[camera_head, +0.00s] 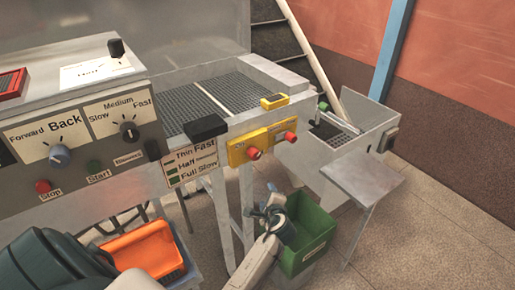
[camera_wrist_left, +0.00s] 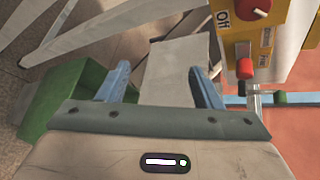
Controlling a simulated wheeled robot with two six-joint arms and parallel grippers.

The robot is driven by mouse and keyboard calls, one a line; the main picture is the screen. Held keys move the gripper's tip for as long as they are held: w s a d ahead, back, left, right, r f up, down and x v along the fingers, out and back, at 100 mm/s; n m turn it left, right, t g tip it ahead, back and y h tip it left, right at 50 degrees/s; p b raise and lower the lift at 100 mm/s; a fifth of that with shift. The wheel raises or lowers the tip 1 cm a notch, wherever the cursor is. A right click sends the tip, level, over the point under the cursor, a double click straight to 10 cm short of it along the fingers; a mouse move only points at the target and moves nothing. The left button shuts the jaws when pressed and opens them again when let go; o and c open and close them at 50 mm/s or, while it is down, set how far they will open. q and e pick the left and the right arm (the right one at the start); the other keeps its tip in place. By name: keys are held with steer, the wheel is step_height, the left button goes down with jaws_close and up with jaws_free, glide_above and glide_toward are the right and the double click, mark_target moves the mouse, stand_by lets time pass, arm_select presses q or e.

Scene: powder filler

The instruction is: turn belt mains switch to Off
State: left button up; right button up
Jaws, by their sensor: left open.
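Two yellow switch boxes with red knobs sit on the front edge of the conveyor frame, the left one (camera_head: 248,148) and the right one (camera_head: 284,133). In the left wrist view, a yellow box (camera_wrist_left: 290,70) at the upper right carries an "Off" label beside a red knob (camera_wrist_left: 255,6), and a second red knob (camera_wrist_left: 245,68) shows below. I cannot read which one is the belt mains switch. My left gripper (camera_head: 276,212) is open and empty, below the boxes in the head view. Its spread fingers (camera_wrist_left: 160,80) touch no knob. My right gripper is out of view.
A green bin (camera_head: 312,228) stands right behind my left gripper. A control panel (camera_head: 85,140) with knobs and buttons is at left, and an orange tray (camera_head: 145,250) lies below it. A metal side shelf (camera_head: 362,182) juts out at right.

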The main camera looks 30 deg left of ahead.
mark_target(256, 156)
arm_select(q)
step_height(256, 156, up, 12)
steer(key=a+f+y+p, duration=0.1)
steer(key=a+y, duration=0.1)
steer(key=shift+y, duration=0.3)
steer(key=p+x, duration=0.1)
steer(key=x, duration=0.2)
steer(key=p+x, duration=0.1)
steer(key=x, duration=0.2)
steer(key=p+x, duration=0.1)
steer(key=x, duration=0.2)
steer(key=shift+w+d+r, duration=0.15)
steer(key=shift+w+r, duration=0.15)
steer(key=shift+w+a+f, duration=0.25)
steer(key=shift+w+a, duration=0.2)
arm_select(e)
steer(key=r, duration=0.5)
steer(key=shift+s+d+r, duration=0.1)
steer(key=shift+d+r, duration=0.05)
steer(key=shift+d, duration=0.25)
arm_select(q)
steer(key=shift+c, duration=0.2)
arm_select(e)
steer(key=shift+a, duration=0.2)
